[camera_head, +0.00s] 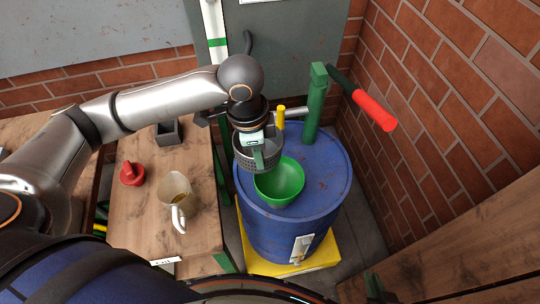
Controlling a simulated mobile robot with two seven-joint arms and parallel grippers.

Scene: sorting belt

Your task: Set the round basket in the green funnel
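The round basket (243,161) is dark grey and perforated. It hangs upright from my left gripper (258,158), which appears shut on its rim, with a finger showing in front of the basket's interior. The green funnel (283,186) is a bright green bowl on top of the blue barrel (262,228). The basket is above and to the rear left of the funnel, overlapping its edge in this view; I cannot tell the exact height gap. My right gripper is not in view.
A green pump post (314,108) with a red handle (374,110) and a yellow-capped post (281,118) stand behind the funnel. Brick walls close the right.

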